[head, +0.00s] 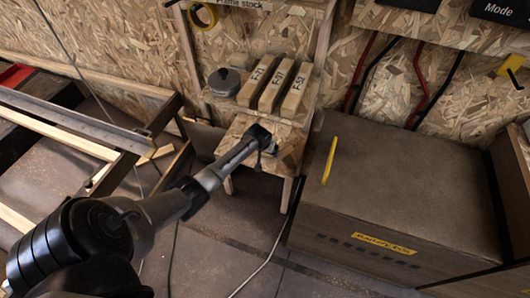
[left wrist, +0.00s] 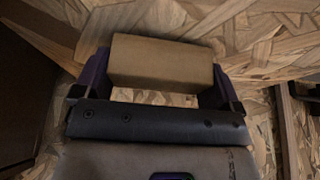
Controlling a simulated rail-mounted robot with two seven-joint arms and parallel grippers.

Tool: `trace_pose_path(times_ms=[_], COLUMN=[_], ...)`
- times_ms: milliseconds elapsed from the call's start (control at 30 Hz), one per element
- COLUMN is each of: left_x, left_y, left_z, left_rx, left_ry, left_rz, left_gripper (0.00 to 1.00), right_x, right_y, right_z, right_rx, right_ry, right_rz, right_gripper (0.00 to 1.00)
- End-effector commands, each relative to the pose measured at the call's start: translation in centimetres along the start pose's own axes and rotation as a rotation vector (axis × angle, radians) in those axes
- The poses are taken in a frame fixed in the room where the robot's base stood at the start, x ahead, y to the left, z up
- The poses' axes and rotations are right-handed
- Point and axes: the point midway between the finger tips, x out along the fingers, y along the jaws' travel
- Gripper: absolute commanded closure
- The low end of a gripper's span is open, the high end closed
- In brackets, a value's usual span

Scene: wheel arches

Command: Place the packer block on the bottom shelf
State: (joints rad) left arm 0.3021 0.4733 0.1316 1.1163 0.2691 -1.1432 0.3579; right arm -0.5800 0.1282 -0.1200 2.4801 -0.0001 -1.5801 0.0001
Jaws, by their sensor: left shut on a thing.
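My left gripper (head: 266,143) reaches in from the lower left to the low chipboard shelf (head: 292,150), under the shelf that carries labelled blocks. In the left wrist view a plain tan packer block (left wrist: 160,62) sits between the two purple-dark fingers of the left gripper (left wrist: 163,80), which is shut on it. Chipboard lies close behind and beneath the block. I cannot tell whether the block touches the shelf. In the head view the block is mostly hidden by the gripper. My right gripper is not in view.
Several labelled wooden blocks (head: 272,88) and a round grey tin (head: 224,81) stand on the upper shelf (head: 262,112). A large brown box (head: 400,190) with a yellow handle stands close on the right. A metal and timber frame (head: 85,125) is on the left.

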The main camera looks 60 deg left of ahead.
Motion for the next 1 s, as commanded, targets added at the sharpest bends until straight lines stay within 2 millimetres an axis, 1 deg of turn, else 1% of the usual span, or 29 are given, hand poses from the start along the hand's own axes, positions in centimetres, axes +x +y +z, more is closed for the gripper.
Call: trace_pose_path(times_ms=[33, 267, 467, 500, 600, 867, 900, 1000], left_x=[0.5, 0.3, 0.7, 0.7, 0.7, 0.4, 0.2, -1.1], left_y=[0.0, 0.0, 0.0, 0.0, 0.0, 0.0, 0.0, 0.0], left_z=[0.2, 0.1, 0.3, 0.3, 0.3, 0.1, 0.0, -0.1], left_rx=[0.000, 0.000, 0.000, 0.000, 0.000, 0.000, 0.000, 0.001], left_ry=[0.001, 0.001, 0.000, 0.000, 0.000, 0.001, 0.002, 0.002], left_rz=[0.000, 0.000, 0.000, 0.000, 0.000, 0.000, 0.000, 0.000], left_gripper=[0.34, 0.34, 0.34, 0.08, 0.00, 0.00, 0.00, 0.00], right_x=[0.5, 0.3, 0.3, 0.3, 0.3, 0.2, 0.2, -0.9], right_y=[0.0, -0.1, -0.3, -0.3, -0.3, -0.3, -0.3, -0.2], right_z=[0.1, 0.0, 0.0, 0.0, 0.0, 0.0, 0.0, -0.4], right_rx=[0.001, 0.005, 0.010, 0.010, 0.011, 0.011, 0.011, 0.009], right_ry=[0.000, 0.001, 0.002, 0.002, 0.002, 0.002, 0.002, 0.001], right_rz=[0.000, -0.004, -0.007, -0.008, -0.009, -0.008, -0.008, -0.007], right_gripper=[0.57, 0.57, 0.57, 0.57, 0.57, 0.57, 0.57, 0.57])
